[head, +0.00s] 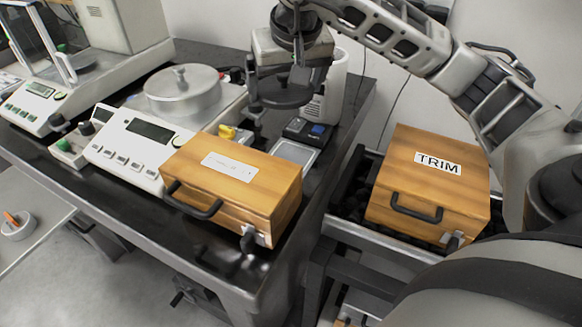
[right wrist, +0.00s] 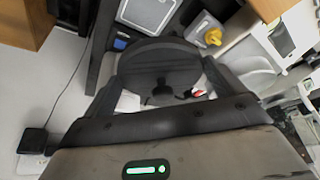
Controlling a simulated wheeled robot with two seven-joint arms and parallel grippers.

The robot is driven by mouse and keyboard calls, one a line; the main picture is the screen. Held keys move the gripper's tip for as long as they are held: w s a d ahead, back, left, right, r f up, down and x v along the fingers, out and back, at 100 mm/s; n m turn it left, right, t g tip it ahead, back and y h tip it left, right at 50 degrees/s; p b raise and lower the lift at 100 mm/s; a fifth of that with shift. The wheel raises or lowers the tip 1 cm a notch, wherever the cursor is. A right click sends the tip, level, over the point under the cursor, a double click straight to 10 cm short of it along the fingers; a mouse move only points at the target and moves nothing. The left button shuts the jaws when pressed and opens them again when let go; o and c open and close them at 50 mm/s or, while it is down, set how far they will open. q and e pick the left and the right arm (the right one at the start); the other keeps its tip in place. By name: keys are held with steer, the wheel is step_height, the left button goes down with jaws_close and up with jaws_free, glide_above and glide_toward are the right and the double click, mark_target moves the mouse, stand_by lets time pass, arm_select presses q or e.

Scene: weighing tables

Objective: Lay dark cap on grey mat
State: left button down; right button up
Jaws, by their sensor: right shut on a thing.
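The dark cap (right wrist: 158,60) is a round dark disc with a small knob, held between the two fingers of my right gripper (right wrist: 163,83). In the head view the cap (head: 283,94) hangs roughly level under my right gripper (head: 286,100), in the air above the table behind the wooden box. A flat grey panel with a pale rim, which looks like the grey mat (head: 298,153), lies below and is partly hidden by that box. It also shows at the top of the right wrist view (right wrist: 148,10), apart from the cap. My left gripper is not in view.
A wooden box (head: 235,182) stands at the table's front edge. A pocket scale with a blue display (head: 308,131) lies behind the grey panel. A balance with a round metal lid (head: 182,88) stands left. A box marked TRIM (head: 432,180) sits in a dark tray right.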

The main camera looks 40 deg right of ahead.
steer(key=f+b, duration=0.1)
steer(key=f, duration=0.4)
steer(key=s+f+n, duration=0.1)
steer(key=f, duration=0.3)
steer(key=f+n+y+b, duration=0.1)
steer(key=f, duration=0.4)
steer(key=shift+s+d+f+b, duration=0.1)
steer(key=shift+s+f+b, duration=0.05)
steer(key=shift+f+b, duration=0.2)
steer(key=shift+f, duration=0.1)
steer(key=o, duration=0.6)
steer(key=shift+o, duration=0.2)
steer(key=shift+r, duration=0.3)
steer(key=p+v, duration=0.1)
steer(key=v, duration=1)
steer(key=shift+s+r, duration=0.25)
steer(key=shift+r, duration=0.05)
